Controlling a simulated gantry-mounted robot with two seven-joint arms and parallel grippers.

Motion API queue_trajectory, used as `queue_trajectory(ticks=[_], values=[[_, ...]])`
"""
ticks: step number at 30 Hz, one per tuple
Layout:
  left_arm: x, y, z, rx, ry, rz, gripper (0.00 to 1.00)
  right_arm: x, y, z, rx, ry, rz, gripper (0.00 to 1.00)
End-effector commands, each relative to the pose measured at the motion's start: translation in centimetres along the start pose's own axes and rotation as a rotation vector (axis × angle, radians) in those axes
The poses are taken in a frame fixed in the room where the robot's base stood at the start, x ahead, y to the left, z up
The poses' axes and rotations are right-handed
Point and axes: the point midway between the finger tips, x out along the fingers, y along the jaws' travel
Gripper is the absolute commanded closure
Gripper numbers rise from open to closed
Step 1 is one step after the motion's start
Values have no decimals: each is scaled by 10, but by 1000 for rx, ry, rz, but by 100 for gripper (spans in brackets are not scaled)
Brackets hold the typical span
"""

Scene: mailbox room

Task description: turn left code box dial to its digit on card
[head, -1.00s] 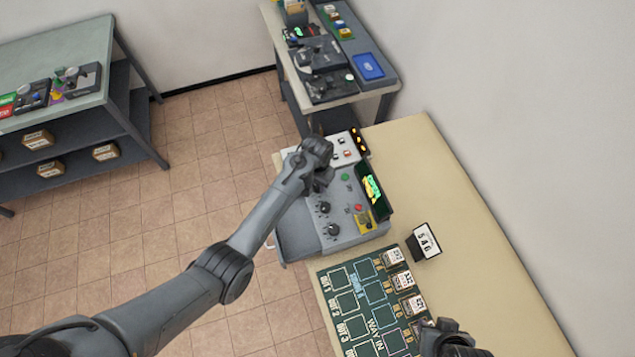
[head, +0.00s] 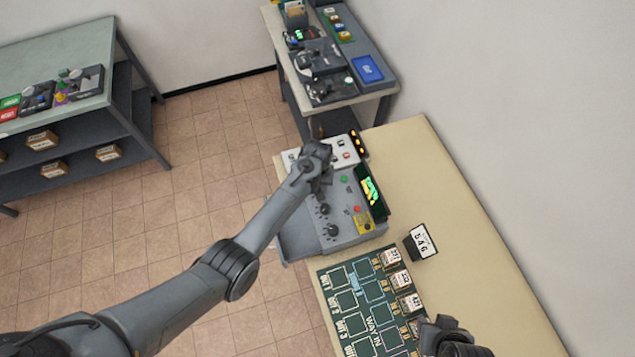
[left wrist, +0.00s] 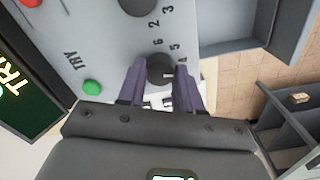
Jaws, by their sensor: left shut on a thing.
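The grey code box (head: 348,232) stands on the tan table. My left gripper (head: 319,180) is over its far-left end, hiding the left dial in the head view. In the left wrist view the gripper (left wrist: 160,85) is shut on that dark round dial (left wrist: 160,68), one finger on each side. Digits such as 6, 5 and 4 are printed around it. Two other dials (head: 325,209) and (head: 332,230) are free. A white card (head: 421,241) standing on the table seems to read 546. My right gripper (head: 445,338) is at the bottom edge, its fingers unclear.
The box has a green button (left wrist: 92,88) marked TRY and a dark screen (head: 372,191) with green writing. A green board (head: 345,268) with stamps or blocks lies nearer. A white panel (head: 341,150) is behind the box. The table's right side is clear.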

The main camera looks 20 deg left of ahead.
Motion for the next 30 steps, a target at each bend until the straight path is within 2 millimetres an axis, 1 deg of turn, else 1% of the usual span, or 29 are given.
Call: queue_trajectory(ticks=[1,3,12,21,30], values=[[-2,0,0,-44,-1,0,96,-5,1,-2,-2,0,1,69],[-2,1,0,-111,-1,1,96,-8,1,-2,-4,0,3,69],[-1,1,0,-396,-1,1,96,-16,2,-5,-7,-1,5,69],[0,0,0,-666,0,1,96,-19,2,-6,-4,0,3,69],[1,0,0,-856,-1,0,96,-19,0,-7,2,1,-2,69]])
